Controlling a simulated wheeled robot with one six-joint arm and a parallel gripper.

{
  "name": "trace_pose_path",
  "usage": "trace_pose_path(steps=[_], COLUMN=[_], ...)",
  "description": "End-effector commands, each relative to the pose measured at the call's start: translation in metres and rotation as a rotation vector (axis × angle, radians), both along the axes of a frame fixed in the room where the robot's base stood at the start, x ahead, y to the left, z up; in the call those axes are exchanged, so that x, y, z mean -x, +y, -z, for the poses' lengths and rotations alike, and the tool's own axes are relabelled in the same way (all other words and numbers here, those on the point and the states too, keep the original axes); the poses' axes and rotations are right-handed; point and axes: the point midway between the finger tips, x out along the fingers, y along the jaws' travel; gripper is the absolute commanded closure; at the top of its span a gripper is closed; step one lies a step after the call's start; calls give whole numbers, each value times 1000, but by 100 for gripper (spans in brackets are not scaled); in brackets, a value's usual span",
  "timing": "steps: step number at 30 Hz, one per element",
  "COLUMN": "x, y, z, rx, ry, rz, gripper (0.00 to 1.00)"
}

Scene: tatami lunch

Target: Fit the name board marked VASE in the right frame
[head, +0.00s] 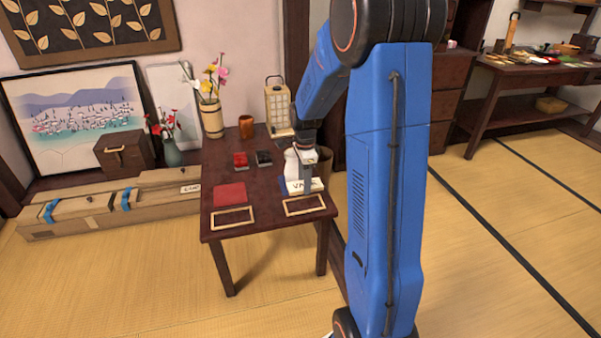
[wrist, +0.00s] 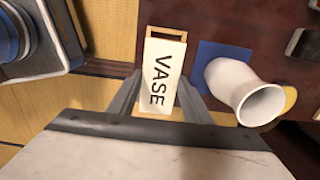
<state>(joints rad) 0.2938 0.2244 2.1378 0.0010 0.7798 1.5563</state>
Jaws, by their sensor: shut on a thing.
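The white name board marked VASE (head: 304,186) is held upright-edged in my gripper (head: 309,176), above the dark table's right side. In the wrist view the board (wrist: 162,72) lies between both fingers, its lettering readable. The right frame (head: 304,205), a thin tan rectangle, lies flat on the table just in front of the board. In the wrist view, part of a tan frame (wrist: 166,33) shows past the board's far end; the board hides the rest. I cannot tell the gap between board and table. A matching left frame (head: 233,218) is empty.
A white vase (wrist: 235,88) stands on a blue mat (wrist: 217,58) close beside the board. A red mat (head: 230,194) lies behind the left frame. Small red (head: 240,159) and black boxes, a brown cup (head: 246,126) and a lantern (head: 277,105) stand farther back.

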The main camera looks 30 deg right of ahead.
Motion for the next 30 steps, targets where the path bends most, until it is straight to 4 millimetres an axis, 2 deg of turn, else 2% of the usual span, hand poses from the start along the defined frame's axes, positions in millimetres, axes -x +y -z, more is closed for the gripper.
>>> trace_pose_path(steps=[8,30], x=[0,1], y=[0,0], z=[9,67], rx=[-1,-1], ry=[2,2], rz=[0,0], gripper=[78,78])
